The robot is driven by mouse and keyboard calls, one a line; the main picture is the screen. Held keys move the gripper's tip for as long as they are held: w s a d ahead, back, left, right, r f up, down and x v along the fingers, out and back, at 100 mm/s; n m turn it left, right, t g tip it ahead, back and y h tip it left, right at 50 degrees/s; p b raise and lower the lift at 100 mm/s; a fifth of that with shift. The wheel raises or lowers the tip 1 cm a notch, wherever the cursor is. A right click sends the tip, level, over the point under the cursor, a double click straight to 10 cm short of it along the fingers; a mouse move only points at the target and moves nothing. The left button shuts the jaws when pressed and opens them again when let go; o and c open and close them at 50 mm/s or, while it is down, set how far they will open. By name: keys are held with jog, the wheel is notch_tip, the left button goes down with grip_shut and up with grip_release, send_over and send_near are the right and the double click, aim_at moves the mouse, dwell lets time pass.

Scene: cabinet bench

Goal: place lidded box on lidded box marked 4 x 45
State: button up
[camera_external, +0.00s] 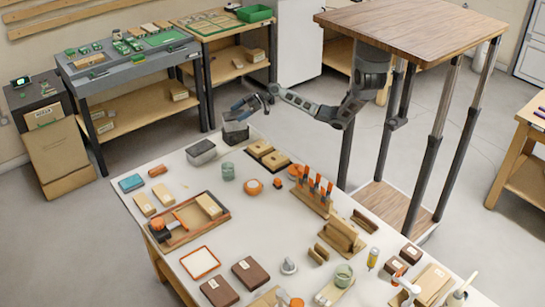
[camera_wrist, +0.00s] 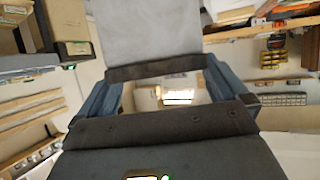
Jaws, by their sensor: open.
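My gripper (camera_external: 246,104) is at the far end of the white bench in the external view, just above a dark grey box (camera_external: 236,134). Its blue fingers are spread apart, and they also show at both sides of the wrist view (camera_wrist: 160,93). I cannot tell whether they touch the box. Another grey box (camera_external: 201,153) stands to its left. Dark brown lidded boxes with pale labels are at the near side: one (camera_external: 219,292), one (camera_external: 250,273), and smaller ones (camera_external: 396,266) and (camera_external: 411,254) at the right. The marking 4 x 45 is not readable on any.
The white bench (camera_external: 215,228) is crowded. A rack of orange-handled tools (camera_external: 314,190) stands at the right. A green glass jar (camera_external: 228,171) stands near the grey boxes.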

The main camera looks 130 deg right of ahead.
jog(key=b+v, duration=0.1)
jog(key=v, duration=1)
jog(key=shift+s+r, duration=0.15)
jog(key=shift+s, duration=0.2)
